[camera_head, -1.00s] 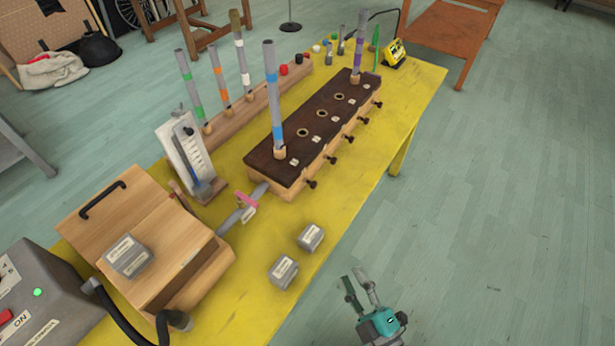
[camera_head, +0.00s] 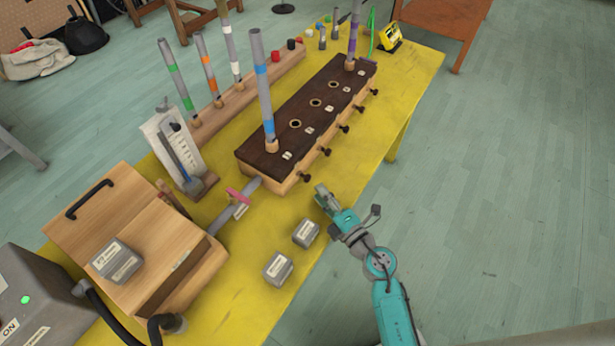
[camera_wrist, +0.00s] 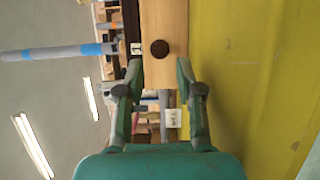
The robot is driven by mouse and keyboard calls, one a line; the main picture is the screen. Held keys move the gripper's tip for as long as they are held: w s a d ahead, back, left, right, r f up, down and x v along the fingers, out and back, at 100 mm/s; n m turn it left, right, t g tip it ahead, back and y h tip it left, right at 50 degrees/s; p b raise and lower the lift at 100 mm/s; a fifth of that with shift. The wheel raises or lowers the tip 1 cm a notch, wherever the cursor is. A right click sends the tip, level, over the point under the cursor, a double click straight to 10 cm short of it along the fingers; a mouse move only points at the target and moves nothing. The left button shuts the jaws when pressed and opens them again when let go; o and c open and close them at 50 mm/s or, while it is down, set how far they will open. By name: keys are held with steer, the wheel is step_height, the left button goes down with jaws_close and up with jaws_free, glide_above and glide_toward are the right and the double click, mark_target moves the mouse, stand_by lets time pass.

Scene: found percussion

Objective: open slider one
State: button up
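The wooden wind chest (camera_head: 262,168) with a dark top stands on the yellow table. Several dark slider knobs line its right long side. The nearest knob (camera_head: 305,177) is by the blue-banded pipe, beside a small white label on the top. In the wrist view a dark round knob (camera_wrist: 160,49) sits on the pale wooden face, just beyond my fingertips and between their lines. A small label beside it seems to read 1. My gripper (camera_head: 321,193) is open and empty, apart from the knob; it also shows in the wrist view (camera_wrist: 160,72).
Two grey blocks (camera_head: 306,233) (camera_head: 278,268) lie on the yellow table (camera_head: 225,312) near my arm. A pink-handled valve (camera_head: 239,196) joins the chest to the wooden bellows box (camera_head: 130,235). The floor right of the table is clear.

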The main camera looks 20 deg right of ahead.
mark_target(309, 180)
steer(key=x, duration=0.7)
jaws_close()
